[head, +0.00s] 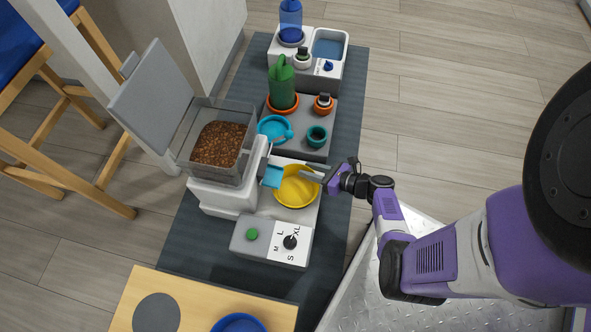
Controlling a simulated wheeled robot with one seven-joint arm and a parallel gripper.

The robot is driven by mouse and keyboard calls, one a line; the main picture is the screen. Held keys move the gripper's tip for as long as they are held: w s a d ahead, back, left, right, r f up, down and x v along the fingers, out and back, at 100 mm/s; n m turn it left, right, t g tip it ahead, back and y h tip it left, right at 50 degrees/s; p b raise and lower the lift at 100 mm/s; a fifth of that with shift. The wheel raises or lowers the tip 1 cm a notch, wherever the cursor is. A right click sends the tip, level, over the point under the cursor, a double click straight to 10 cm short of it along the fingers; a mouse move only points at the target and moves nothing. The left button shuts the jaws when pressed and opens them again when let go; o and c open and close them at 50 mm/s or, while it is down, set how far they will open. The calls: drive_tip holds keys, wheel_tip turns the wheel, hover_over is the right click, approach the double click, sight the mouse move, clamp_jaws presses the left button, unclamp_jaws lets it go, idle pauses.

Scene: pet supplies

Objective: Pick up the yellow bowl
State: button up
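The yellow bowl (295,192) sits on the grey platform of the pet feeder, under its light-blue spout (271,177). It looks upright. My gripper (308,174) reaches in from the right, with its grey fingers at the bowl's upper right rim. The fingers cover a small part of that rim. From this view I cannot tell whether they are apart, closed on the rim, or only above it.
The feeder's clear bin of brown kibble (218,146) stands left of the bowl, with its grey lid (152,95) open. A dial panel (290,243) is in front. A teal cup (317,136), a blue dish (273,128) and a green cactus-shaped item (281,84) stand behind. A wooden table (190,305) is nearest.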

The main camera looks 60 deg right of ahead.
clamp_jaws()
drive_tip(key=shift+a+f, duration=0.1)
drive_tip(key=shift+a, duration=0.05)
idle(1.3)
